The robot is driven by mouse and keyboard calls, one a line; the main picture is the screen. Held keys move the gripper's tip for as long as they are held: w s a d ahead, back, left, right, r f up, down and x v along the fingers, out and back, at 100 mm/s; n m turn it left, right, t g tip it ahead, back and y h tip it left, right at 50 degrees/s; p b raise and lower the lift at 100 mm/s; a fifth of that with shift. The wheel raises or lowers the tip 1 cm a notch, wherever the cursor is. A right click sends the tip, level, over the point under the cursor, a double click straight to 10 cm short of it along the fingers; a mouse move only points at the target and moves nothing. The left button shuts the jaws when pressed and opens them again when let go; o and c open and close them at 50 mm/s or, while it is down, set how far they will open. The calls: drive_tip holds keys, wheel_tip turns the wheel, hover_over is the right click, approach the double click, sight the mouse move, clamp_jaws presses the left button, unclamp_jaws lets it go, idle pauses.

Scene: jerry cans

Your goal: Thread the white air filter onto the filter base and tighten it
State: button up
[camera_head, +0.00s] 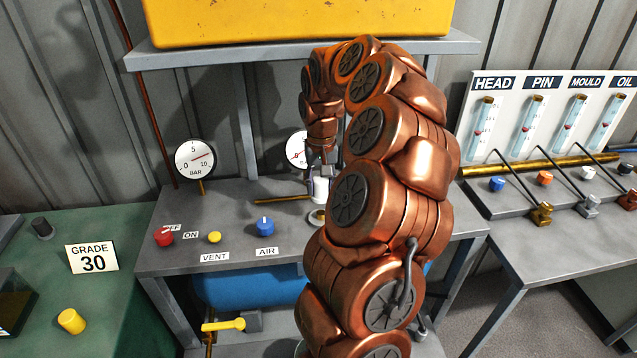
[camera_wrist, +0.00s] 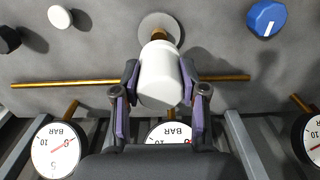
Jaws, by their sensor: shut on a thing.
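The white air filter (camera_wrist: 160,75) is a small white cylinder between the two fingers of my gripper (camera_wrist: 158,92) in the wrist view. The fingers have purple pads and are shut on its sides. The filter base shows as a brass stub on a pale round flange (camera_wrist: 153,20), just beyond the filter's far end. In the head view, my gripper (camera_head: 320,172) points down with the filter (camera_head: 320,190) upright below it, over the base's flange (camera_head: 316,217). My arm hides part of the base there. I cannot tell whether filter and stub touch.
A brass pipe (camera_wrist: 60,83) runs along the bench behind the filter. Pressure gauges (camera_head: 195,160) stand at the back. A red knob (camera_head: 164,236), a yellow knob (camera_head: 214,237) and a blue AIR knob (camera_head: 265,225) sit on the bench (camera_head: 165,265). A shelf (camera_head: 270,50) hangs above.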

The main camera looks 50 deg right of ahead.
sight(321, 213)
drive_tip(key=shift+s+f+b, duration=0.15)
drive_tip(key=shift+f+b, duration=0.1)
drive_tip(key=shift+b, duration=0.45)
drive_tip(key=shift+f+b, duration=1.45)
drive_tip(key=shift+f, duration=0.45)
drive_tip(key=shift+b, duration=0.7)
drive_tip(key=shift+f+b, duration=0.75)
drive_tip(key=shift+f, duration=0.35)
